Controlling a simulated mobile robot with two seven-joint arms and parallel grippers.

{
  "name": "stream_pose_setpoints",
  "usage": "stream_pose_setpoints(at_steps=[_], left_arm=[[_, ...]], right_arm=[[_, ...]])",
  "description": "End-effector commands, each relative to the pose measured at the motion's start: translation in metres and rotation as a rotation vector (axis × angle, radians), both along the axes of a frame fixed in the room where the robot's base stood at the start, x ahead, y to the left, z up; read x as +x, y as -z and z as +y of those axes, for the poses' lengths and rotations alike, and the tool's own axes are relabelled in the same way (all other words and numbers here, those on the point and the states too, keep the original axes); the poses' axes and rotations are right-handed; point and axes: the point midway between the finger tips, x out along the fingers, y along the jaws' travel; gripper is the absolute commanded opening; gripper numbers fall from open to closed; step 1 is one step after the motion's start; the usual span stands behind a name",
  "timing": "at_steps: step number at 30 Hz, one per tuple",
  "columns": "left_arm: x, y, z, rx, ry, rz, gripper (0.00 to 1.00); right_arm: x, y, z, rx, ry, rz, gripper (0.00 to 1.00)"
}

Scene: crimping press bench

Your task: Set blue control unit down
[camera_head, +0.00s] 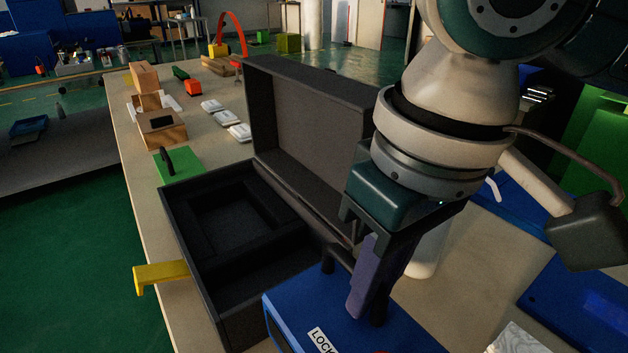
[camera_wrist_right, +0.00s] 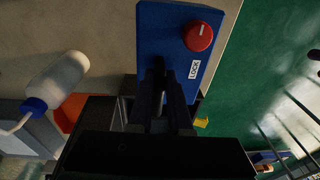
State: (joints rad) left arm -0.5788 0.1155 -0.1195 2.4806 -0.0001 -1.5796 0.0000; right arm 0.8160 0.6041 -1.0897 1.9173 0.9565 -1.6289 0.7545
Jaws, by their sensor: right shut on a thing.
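The blue control unit (camera_head: 400,330) is at the bottom of the head view, partly cut off, with a LOCK label and a dark handle. My right gripper (camera_head: 368,300) is over it and shut on the handle. In the right wrist view the blue control unit (camera_wrist_right: 160,40) shows a red knob and the LOCK label, with my right gripper (camera_wrist_right: 163,95) at its near end. The unit overlaps the front right part of the open black case (camera_head: 180,225) in the head view. Its underside is hidden, so I cannot tell whether it touches anything. My left gripper is out of view.
The case lid (camera_head: 305,115) stands raised behind its empty recesses. A yellow bracket (camera_head: 160,276) juts from the table's left edge. A white bottle (camera_wrist_right: 62,78) with a blue cap stands near the unit. Wooden blocks (camera_head: 163,130) and white packs (camera_head: 226,118) lie farther back.

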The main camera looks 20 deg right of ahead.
Motion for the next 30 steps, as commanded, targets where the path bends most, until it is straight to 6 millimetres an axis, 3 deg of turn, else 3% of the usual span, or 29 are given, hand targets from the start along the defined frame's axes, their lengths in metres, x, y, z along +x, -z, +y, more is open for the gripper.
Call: stream_pose_setpoints(at_steps=[15, 27, 28, 30], left_arm=[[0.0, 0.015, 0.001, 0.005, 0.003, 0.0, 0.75], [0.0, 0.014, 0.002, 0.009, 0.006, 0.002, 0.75], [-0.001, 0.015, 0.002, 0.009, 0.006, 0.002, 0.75], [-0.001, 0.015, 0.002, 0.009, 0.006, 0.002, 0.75]], right_arm=[[0.001, 0.051, 0.001, 0.003, 0.0, -0.003, 0.0], [0.001, 0.054, 0.001, 0.004, -0.001, -0.005, 0.0], [0.0, 0.056, 0.0, 0.0, -0.001, -0.001, 0.18], [0.0, 0.056, 0.0, 0.001, -0.001, -0.002, 0.26]])
